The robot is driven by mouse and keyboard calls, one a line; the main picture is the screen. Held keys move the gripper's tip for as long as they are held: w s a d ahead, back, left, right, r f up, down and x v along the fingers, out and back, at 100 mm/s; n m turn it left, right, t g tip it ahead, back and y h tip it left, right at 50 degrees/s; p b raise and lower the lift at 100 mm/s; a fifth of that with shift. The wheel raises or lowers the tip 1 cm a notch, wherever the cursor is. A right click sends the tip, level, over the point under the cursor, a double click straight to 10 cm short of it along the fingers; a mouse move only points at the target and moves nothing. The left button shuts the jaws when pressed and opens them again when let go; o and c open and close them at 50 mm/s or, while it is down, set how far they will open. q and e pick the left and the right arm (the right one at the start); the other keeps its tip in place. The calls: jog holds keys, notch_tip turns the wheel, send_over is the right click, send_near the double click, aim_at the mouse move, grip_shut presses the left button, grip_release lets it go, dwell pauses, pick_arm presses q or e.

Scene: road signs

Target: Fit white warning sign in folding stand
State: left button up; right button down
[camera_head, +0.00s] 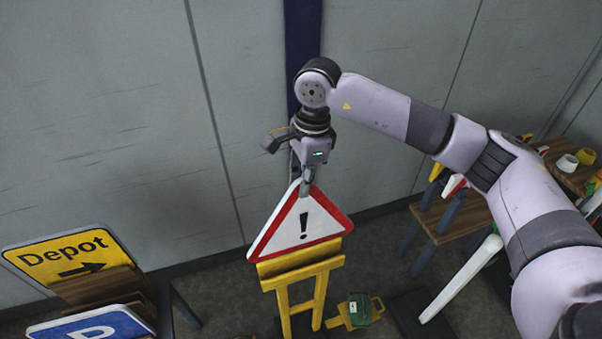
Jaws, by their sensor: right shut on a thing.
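The white warning sign (323,217) is a triangle with a red border and a black exclamation mark. It stands point up, slightly turned, with its bottom edge at the top of the yellow folding stand (297,281). I cannot tell whether its lower edge is seated in the stand or just above it. My right gripper (307,185) comes down from above and is shut on the sign's top corner. The gripper's fingertips hide that corner. My left gripper is not in view.
A yellow Depot sign (66,256) and a blue sign (92,325) stand in a wooden rack at lower left. A green and yellow object (358,311) lies on the floor right of the stand. A wooden table (455,219) with cones is at right. A grey wall closes the back.

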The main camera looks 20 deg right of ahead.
jog(key=shift+s+f, duration=0.1)
jog(key=shift+f, duration=1.25)
jog(key=b, duration=0.3)
send_over(303, 223)
jog(key=shift+w+f, duration=0.15)
jog(key=shift+f, duration=1.15)
jog(key=shift+w+f, duration=0.15)
jog(key=shift+f, duration=1.15)
notch_tip(303, 223, down, 3)
jog(key=shift+f+b, duration=0.1)
jog(key=shift+b, duration=1.1)
jog(key=shift+f+b, duration=1.25)
jog(key=shift+f, duration=0.05)
jog(key=shift+f+b, duration=0.2)
jog(key=shift+b, duration=0.15)
jog(key=c, duration=1.5)
grip_release()
jog(key=shift+c, duration=0.2)
jog(key=shift+f, duration=0.1)
jog(key=r, duration=0.4)
jog(key=d+r, duration=0.1)
jog(key=r, duration=0.7)
jog(key=shift+w+d, duration=0.1)
jog(key=shift+d, duration=0.15)
